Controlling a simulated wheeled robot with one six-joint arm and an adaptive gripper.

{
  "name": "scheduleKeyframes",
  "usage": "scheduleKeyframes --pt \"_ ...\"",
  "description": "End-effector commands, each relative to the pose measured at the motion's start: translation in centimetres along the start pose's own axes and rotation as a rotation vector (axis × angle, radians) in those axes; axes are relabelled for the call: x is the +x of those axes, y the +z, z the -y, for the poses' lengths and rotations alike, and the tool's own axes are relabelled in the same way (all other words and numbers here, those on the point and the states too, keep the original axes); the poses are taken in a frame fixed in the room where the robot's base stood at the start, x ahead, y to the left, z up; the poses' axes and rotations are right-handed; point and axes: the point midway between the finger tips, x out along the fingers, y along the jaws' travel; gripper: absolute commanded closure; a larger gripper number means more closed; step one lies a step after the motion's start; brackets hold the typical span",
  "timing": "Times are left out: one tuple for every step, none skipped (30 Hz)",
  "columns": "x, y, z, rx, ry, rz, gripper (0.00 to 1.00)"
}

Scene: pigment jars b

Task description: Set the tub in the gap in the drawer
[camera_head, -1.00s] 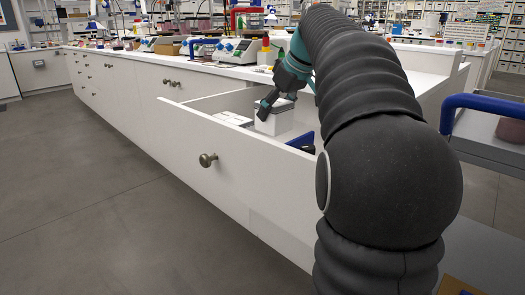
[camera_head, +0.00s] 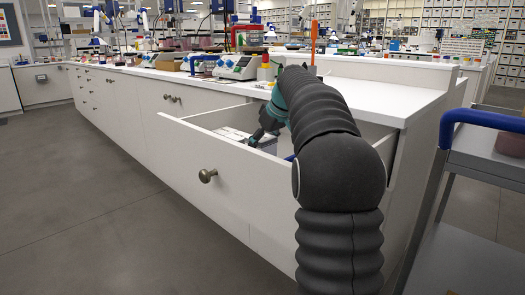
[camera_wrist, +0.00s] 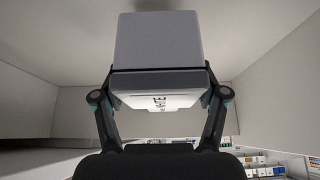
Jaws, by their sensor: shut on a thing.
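The tub (camera_wrist: 158,45) is a pale grey, boxy container with a dark-printed label on its lid side. In the wrist view, my gripper (camera_wrist: 160,88) is shut on it, one finger at each side. The drawer (camera_head: 215,155) is pulled open from the white bench. In the head view, my gripper (camera_head: 262,136) reaches down inside the drawer, behind its front panel. That panel and my gripper hide most of the tub there. Other white tops (camera_head: 232,133) show in the drawer left of my gripper. The gap and the tub's base cannot be made out.
A round knob (camera_head: 208,175) sticks out from the drawer front. The bench top (camera_head: 375,98) beside the drawer is clear, with instruments and bottles further along. A grey cart (camera_head: 490,160) with a blue handle (camera_head: 485,119) stands at the right. Pale walls (camera_wrist: 25,100) flank the tub in the wrist view.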

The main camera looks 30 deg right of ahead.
Motion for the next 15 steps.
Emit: scheduleKeyframes --pt "0.8 0.5 0.0 0.001 -0.001 0.001 0.77" --pt "1.1 0.7 0.0 0.001 -0.001 0.001 0.77" --pt "1.4 0.9 0.0 0.001 0.000 0.000 0.77" --pt "1.5 0.9 0.0 0.001 0.000 -0.001 0.77" --pt "1.6 1.0 0.0 0.001 0.000 -0.001 0.77" --pt "1.6 1.0 0.0 0.001 0.001 -0.001 0.77" --pt "1.5 0.9 0.0 0.001 0.001 -0.001 0.77" --pt "1.5 0.9 0.0 0.001 0.001 -0.001 0.77" --pt "1.5 0.9 0.0 0.001 0.001 -0.001 0.77" --pt "1.5 0.9 0.0 0.001 0.001 -0.001 0.77" --pt "1.5 0.9 0.0 0.001 0.001 -0.001 0.77" --pt "1.6 1.0 0.0 0.001 0.000 -0.001 0.77" --pt "1.7 1.0 0.0 0.001 0.000 -0.001 0.77" --pt "1.8 1.1 0.0 0.001 0.000 -0.001 0.77" --pt "1.9 1.1 0.0 0.001 0.000 -0.001 0.77"
